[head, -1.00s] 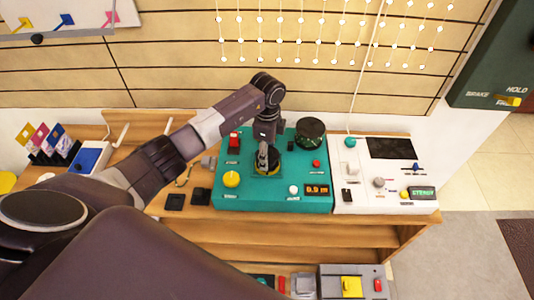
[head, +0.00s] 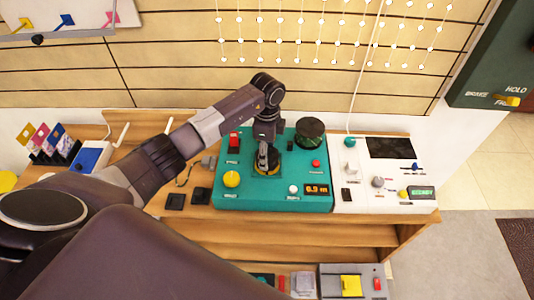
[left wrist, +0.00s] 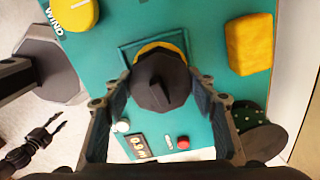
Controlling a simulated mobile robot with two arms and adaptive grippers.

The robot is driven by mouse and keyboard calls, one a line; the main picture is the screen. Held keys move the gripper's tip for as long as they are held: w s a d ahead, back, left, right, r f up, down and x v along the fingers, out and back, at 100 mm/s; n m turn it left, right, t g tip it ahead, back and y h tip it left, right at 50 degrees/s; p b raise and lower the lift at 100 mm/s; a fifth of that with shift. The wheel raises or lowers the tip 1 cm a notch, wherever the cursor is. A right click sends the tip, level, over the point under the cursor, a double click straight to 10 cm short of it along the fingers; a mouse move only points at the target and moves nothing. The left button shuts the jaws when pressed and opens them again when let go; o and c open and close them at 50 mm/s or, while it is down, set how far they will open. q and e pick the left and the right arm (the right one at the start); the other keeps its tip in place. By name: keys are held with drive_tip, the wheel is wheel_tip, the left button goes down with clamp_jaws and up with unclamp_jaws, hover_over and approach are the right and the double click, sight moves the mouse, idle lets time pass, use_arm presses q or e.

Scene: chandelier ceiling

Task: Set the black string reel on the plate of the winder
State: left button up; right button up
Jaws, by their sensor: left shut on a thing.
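The winder is a teal box (head: 285,198) on the wooden counter, with a yellow round plate (left wrist: 150,48) in a square recess. My left gripper (head: 268,168) is shut on the black string reel (left wrist: 162,82), a dark round piece between both fingers in the left wrist view. The reel is over the plate and hides most of it; only a yellow rim shows. I cannot tell whether reel and plate touch. My right gripper (left wrist: 57,127) shows small at the lower left of the left wrist view, its fingers apart and empty, away from the winder.
A dark green-dotted drum (head: 310,132) stands on the winder's back right. A yellow knob (head: 232,180), a red switch (head: 234,142) and a display (head: 317,188) are around the plate. A white console (head: 350,205) adjoins on the right. Black square pads (head: 174,201) lie left.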

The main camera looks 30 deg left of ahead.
use_arm(q)
drive_tip(key=shift+f+b, duration=0.45)
drive_tip(key=shift+f, duration=0.3)
idle(0.8)
drive_tip(key=o, duration=1.2)
drive_tip(key=shift+c, duration=1.1)
drive_tip(key=shift+r, duration=0.15)
drive_tip(key=shift+r+p, duration=3.95)
drive_tip(key=shift+r, duration=0.5)
